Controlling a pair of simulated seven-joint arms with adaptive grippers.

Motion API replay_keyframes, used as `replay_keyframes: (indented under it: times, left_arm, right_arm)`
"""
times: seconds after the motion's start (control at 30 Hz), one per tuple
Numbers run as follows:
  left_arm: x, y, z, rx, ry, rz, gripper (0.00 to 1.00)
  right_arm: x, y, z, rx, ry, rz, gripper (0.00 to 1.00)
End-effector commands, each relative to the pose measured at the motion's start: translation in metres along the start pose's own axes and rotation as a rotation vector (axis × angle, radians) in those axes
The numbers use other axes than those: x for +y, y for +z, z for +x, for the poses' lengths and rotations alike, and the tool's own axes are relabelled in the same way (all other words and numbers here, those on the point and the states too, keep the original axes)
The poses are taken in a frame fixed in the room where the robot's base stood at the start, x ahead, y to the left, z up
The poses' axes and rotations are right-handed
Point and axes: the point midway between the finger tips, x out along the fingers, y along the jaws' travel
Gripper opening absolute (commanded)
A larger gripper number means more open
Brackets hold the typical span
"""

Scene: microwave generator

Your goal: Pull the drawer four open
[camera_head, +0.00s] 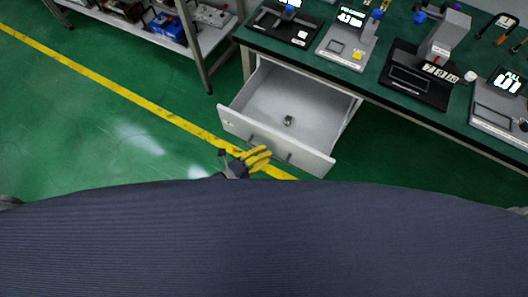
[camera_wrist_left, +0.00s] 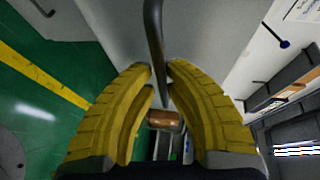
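A pale grey drawer (camera_head: 275,100) under the green-topped bench is pulled well out, with its inside in view. Its front panel (camera_head: 230,122) faces me and has a dark bar handle (camera_head: 288,157). My left gripper (camera_head: 267,154), with yellow fingers, is at the handle, outside the front panel. In the left wrist view the dark handle (camera_wrist_left: 153,35) runs between the two yellow fingertips (camera_wrist_left: 160,72), which are closed around it. My right gripper is in neither view.
A small metallic object (camera_head: 288,120) is in the drawer. Several devices stand on the green bench top (camera_head: 395,35). A shelf rack (camera_head: 208,40) stands at the upper left. The green floor (camera_head: 70,130) with a yellow line is clear on the left.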

Motion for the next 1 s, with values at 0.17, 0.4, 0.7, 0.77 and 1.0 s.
replay_keyframes:
  times: [0.17,0.4,0.7,0.77,1.0]
  left_arm:
    - [-0.001,0.001,0.000,-0.002,-0.001,0.000,0.32]
    - [-0.001,0.002,0.000,-0.003,-0.002,0.001,0.33]
    - [0.000,0.002,-0.028,-0.003,0.001,0.001,0.33]
    - [0.000,0.002,-0.039,-0.004,0.001,0.001,0.33]
    - [0.000,0.001,-0.081,-0.003,0.001,0.000,0.33]
  right_arm:
    - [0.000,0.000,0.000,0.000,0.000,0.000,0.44]
    - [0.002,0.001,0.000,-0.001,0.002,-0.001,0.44]
    - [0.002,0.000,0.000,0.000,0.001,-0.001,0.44]
    - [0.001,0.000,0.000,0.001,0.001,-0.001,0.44]
    - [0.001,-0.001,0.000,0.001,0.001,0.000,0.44]
